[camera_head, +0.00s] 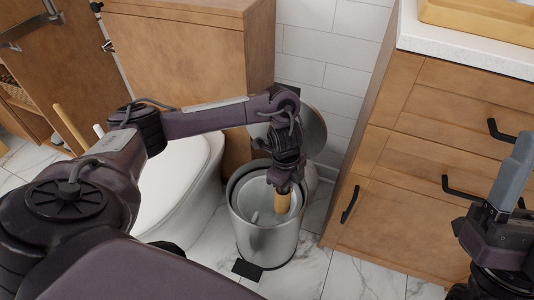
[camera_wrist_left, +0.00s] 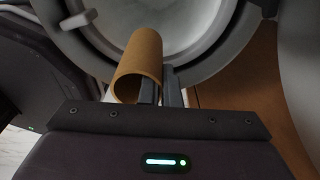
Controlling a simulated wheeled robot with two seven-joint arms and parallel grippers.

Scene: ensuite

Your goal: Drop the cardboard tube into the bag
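The brown cardboard tube (camera_head: 283,202) hangs from my left gripper (camera_head: 286,184), over the open mouth of a round metal bin (camera_head: 262,238). In the left wrist view the tube (camera_wrist_left: 140,62) shows its hollow end towards me. The gripper's fingers (camera_wrist_left: 160,90) are close together at the tube's right side, seemingly on its wall. The bin's inside is pale grey; I cannot make out a separate bag in it. My right gripper (camera_head: 514,188) points up at the right edge, away from the bin; its finger gap is not clear.
The bin's round lid (camera_head: 300,128) stands raised behind it. A white toilet (camera_head: 180,190) is close on the left. A wooden drawer cabinet (camera_head: 410,180) with black handles stands on the right. The bin's black pedal (camera_head: 247,269) lies on the marble floor in front.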

